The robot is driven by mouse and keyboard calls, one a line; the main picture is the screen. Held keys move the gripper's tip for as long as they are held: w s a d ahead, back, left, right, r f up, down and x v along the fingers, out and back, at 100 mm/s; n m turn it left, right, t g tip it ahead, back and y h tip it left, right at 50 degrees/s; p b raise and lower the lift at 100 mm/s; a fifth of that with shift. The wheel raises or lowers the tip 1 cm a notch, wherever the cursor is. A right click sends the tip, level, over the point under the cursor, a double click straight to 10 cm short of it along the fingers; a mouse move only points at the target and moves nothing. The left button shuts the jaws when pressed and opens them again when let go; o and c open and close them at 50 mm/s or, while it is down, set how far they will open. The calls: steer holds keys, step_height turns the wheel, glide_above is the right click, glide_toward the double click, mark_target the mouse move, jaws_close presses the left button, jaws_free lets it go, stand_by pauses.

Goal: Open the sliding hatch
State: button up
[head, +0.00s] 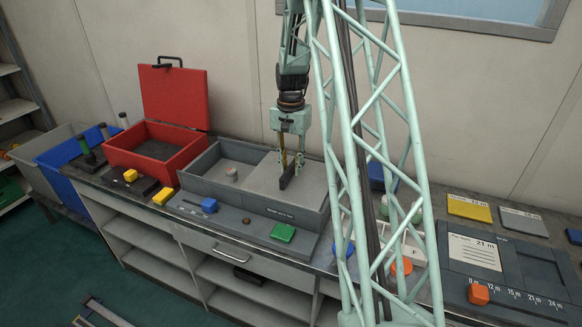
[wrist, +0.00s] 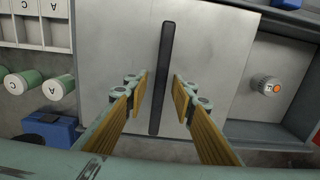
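The sliding hatch (head: 262,180) is a pale grey panel over the right part of a grey box (head: 268,205). It fills the middle of the wrist view (wrist: 205,40). A dark upright bar handle (head: 288,178) stands on it and shows as a long dark strip in the wrist view (wrist: 163,60). My gripper (head: 291,160) is above the hatch at the handle. In the wrist view its yellow-padded fingers (wrist: 160,97) are open, one on each side of the handle, with gaps visible on both sides. The box's left part is uncovered, with a small grey cylinder (head: 231,174) inside.
A red box (head: 155,150) with its lid raised stands left of the grey box. A blue bin (head: 75,160) is at far left. A panel with an orange knob (head: 478,294) is at right.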

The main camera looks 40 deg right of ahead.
mark_target(290, 167)
step_height(290, 167, up, 12)
stand_by(0.8)
stand_by(0.3)
steer(key=s+a+r+n+t+b, duration=0.1)
steer(key=s+a+r+n, duration=0.1)
steer(key=s+a+r, duration=0.45)
steer(key=s+a+r+n+b, duration=0.2)
steer(key=s+a+r, duration=0.1)
steer(key=a, duration=0.7)
steer(key=s+a+r+n+t+b, duration=0.1)
steer(key=s+a+r+n, duration=0.1)
steer(key=s+a+r, duration=0.45)
steer(key=s+a+f+n+t+b, duration=0.1)
steer(key=s+a+f+n+b, duration=0.1)
steer(key=s+a, duration=0.6)
steer(key=s+a+f+n+t+b, duration=0.1)
steer(key=s+a+n, duration=0.3)
steer(key=s, duration=1.1)
steer(key=shift+a+f+n+b, duration=0.4)
steer(key=shift+a+f, duration=0.05)
steer(key=shift+a, duration=1.45)
